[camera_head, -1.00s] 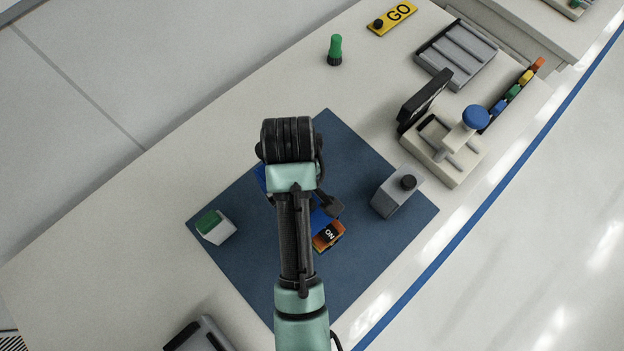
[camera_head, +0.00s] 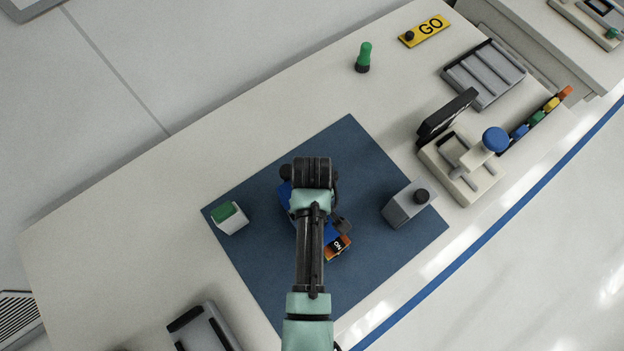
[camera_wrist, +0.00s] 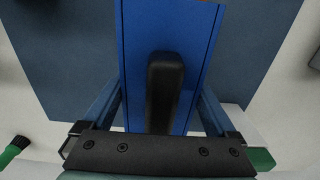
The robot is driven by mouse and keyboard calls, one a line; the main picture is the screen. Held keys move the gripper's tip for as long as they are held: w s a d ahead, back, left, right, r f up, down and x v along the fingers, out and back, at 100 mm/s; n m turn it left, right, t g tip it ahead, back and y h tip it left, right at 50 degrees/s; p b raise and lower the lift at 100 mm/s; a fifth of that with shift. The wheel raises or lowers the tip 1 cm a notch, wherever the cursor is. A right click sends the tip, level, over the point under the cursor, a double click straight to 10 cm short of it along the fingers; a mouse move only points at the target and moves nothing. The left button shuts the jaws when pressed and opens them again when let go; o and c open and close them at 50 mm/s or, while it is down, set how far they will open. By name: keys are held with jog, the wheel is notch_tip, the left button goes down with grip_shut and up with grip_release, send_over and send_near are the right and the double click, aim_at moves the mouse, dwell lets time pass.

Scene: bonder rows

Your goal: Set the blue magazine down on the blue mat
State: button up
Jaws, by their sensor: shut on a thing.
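The blue magazine (camera_wrist: 201,45) fills the middle of the wrist view, with a black handle (camera_wrist: 164,92) on its top. My gripper (camera_wrist: 162,108) is shut on it. In the head view, my wrist and forearm hide most of the magazine; a blue part (camera_head: 285,194) shows at the left of the wrist. The blue mat (camera_head: 270,285) lies on the bench below, and the magazine is over its middle. Whether the magazine touches the mat cannot be told.
A green-topped white block (camera_head: 231,218) stands on the mat's left and a grey block with a black knob (camera_head: 408,204) on its right. An orange piece with a black "ON" label (camera_head: 337,248) shows beside my arm. A beige fixture (camera_head: 464,168) stands beyond the mat.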

jog(key=o, duration=1.6)
jog(key=shift+f, duration=0.1)
